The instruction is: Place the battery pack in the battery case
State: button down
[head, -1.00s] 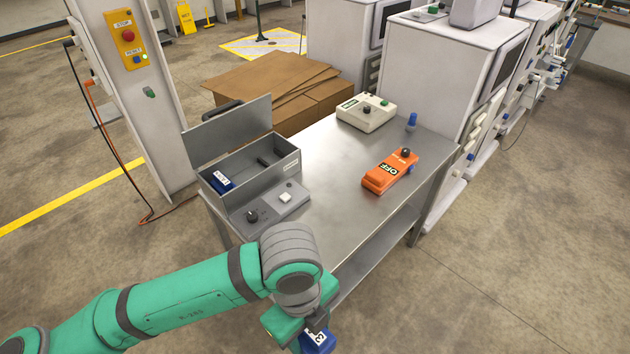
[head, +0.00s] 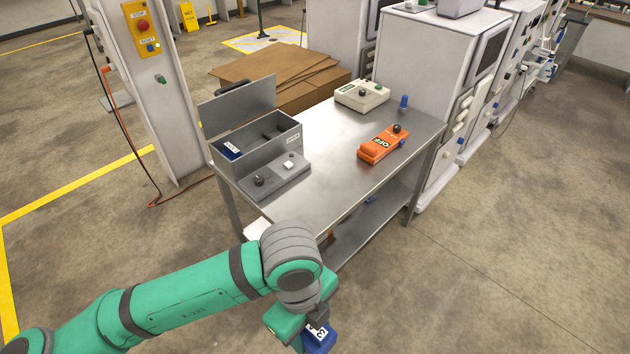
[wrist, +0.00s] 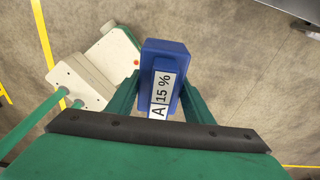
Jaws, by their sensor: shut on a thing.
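My gripper (wrist: 158,95) is shut on a blue battery pack (wrist: 165,48). The pack has a white label reading "A 15 %" in the wrist view. In the head view the pack (head: 320,343) shows at the bottom edge, in front of the table and over the floor, and the arm partly hides my gripper. The grey battery case (head: 268,158) stands open on the table's left end, its lid (head: 238,110) raised at the back. A blue pack with a white label (head: 232,150) sits in its left part. The case's right part holds a dark piece, too small to identify.
The metal table (head: 335,160) also carries an orange device (head: 380,147) marked OFF, a cream box (head: 362,97) and a small blue object (head: 403,103). A white post (head: 150,100) stands left of the table. Floor is clear at the front right.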

jog(key=w+d+f+n+t, duration=0.1)
jog(key=w+f+n, duration=0.3)
jog(key=w+n, duration=0.2)
jog(key=w+d+f+n, duration=0.1)
jog(key=w+f+n, duration=0.3)
jog(key=w+n, duration=0.25)
jog(key=w+a+f+n+t+y, duration=0.1)
jog(key=w+f+n, duration=0.3)
jog(key=f+n, duration=0.3)
jog(key=w+f+n, duration=0.5)
jog(key=f+n, duration=0.2)
jog(key=s+f, duration=0.3)
jog(key=f, duration=0.9)
jog(key=shift+a, duration=0.1)
